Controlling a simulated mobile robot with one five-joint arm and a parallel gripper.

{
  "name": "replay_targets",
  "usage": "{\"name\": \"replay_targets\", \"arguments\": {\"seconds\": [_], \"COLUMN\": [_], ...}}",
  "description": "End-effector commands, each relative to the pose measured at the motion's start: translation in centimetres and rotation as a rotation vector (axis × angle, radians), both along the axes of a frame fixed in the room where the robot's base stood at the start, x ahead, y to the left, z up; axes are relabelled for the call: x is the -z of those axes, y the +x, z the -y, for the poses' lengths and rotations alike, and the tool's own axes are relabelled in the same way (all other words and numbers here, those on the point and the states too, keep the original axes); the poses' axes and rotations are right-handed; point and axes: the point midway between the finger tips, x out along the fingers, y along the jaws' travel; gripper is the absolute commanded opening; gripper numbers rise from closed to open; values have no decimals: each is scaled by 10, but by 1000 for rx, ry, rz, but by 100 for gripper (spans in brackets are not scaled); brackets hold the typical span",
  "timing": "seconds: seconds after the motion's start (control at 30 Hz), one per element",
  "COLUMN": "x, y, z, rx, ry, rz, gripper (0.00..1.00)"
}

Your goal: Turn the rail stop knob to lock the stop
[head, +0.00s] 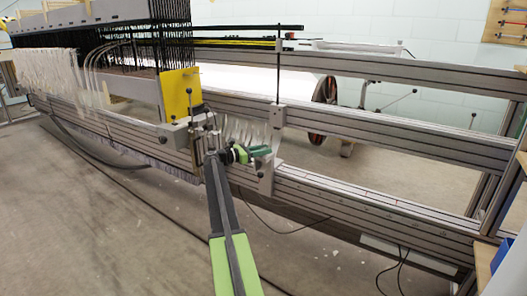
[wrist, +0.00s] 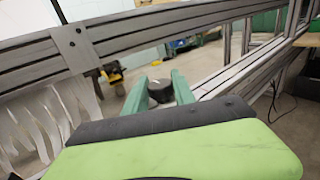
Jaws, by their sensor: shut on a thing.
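A round black knob (wrist: 160,91) sits between the two green fingers of my gripper (wrist: 160,84) in the wrist view. The fingers touch it on both sides, so the gripper is shut on it. In the head view my gripper (head: 262,152) reaches the front rail beside a grey bracket (head: 279,116) with a thin upright rod. The knob is hard to make out there, hidden by the gripper. Whether the stop is locked does not show.
The long slotted rail (head: 350,198) runs on to the right with red marks on it. A yellow plate (head: 181,95) and white threads (head: 55,70) stand to the left. Open floor (head: 90,230) is in front.

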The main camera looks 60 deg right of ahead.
Motion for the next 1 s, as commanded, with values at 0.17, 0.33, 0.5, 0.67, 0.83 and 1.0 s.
{"name": "replay_targets", "arguments": {"seconds": [0.17,0.33,0.5,0.67,0.83,1.0], "x": [-1,0,0,0,0,0], "y": [1,0,0,7,30,57], "z": [1,1,1,-10,-46,-87], "rx": [-4,-3,-2,-4,-5,-5], "ry": [-2,-1,-1,-1,-1,-1], "rz": [-1,-1,-1,-1,-1,-1], "gripper": [43,53,53,53,53,53]}}
